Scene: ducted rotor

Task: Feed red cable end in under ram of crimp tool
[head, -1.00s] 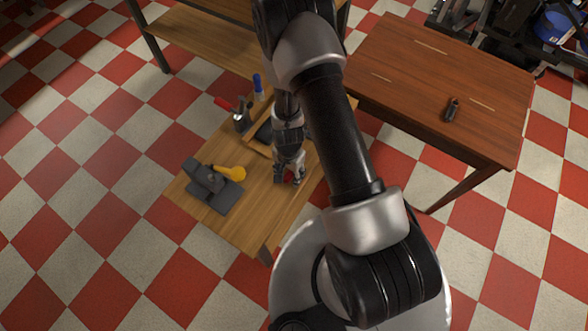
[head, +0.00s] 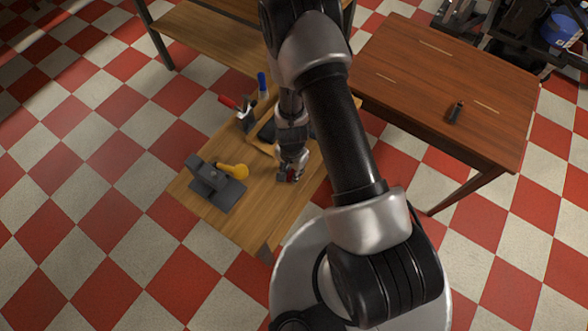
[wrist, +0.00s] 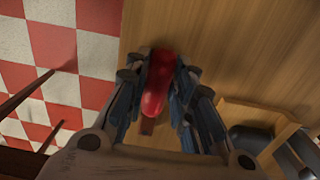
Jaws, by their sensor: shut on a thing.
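The red cable end (wrist: 157,82) is a smooth, rounded red piece between my fingers in the wrist view. My gripper (head: 290,177) is shut on it, over the right part of the small wooden table (head: 262,210). In the head view only a little red shows at the fingertips. The crimp tool (head: 222,192) is a dark grey block on a flat base with a yellow handle (head: 233,171). It stands on the table to the left of my gripper, clearly apart from it. The space under its ram cannot be made out.
A wooden tray (wrist: 237,110) with dark things lies behind my gripper. A red-handled tool (head: 229,102) and a blue-topped item (head: 262,84) stand near it. A larger brown table (head: 440,90) is at the right. The tabletop between gripper and crimp tool is clear.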

